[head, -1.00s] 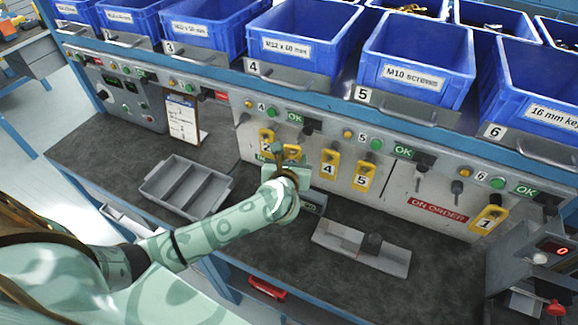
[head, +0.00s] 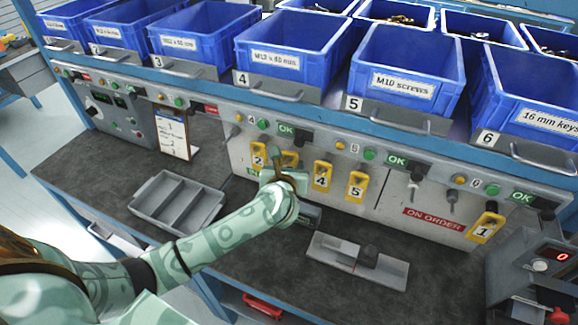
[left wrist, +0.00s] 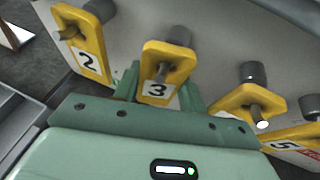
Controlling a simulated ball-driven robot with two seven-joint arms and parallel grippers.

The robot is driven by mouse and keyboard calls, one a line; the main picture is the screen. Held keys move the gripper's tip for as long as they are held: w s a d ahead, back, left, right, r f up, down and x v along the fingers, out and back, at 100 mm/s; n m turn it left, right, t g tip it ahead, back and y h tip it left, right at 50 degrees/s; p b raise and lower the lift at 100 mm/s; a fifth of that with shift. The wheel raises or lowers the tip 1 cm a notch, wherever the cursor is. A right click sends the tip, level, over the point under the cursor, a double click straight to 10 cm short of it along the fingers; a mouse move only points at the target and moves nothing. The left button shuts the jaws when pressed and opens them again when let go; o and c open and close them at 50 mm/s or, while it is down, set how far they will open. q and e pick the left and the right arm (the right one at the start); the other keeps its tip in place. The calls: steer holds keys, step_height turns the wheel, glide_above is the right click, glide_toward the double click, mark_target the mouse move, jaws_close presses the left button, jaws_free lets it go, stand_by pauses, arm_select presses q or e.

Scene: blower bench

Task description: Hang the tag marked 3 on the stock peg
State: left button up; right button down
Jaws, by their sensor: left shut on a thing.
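The yellow tag marked 3 (left wrist: 158,80) is in the left wrist view, between the fingers of my left gripper (left wrist: 157,92). The gripper is shut on its lower part. A peg shows through the tag's opening. In the head view the tag (head: 290,158) is mostly hidden behind my left gripper (head: 277,172). Tag 2 (head: 258,156) hangs to its left, tag 4 (head: 322,175) and tag 5 (head: 356,187) to its right. A green sign (head: 252,172) below tag 2 is mostly covered. My right gripper is not in view.
Tag 1 (head: 485,228) hangs far right, beyond the red ON ORDER sign (head: 435,219) and bare pegs (head: 452,198). A grey divided tray (head: 178,200) and a metal fixture (head: 357,261) stand on the bench (head: 270,275). Blue bins (head: 405,75) line the shelf above.

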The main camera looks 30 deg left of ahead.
arm_select(q)
steer(key=o, duration=1.1)
steer(key=shift+c, duration=0.2)
steer(key=p+v, duration=0.3)
steer(key=v, duration=1.3)
steer(key=shift+s+d, duration=0.1)
steer(key=shift+s, duration=0.05)
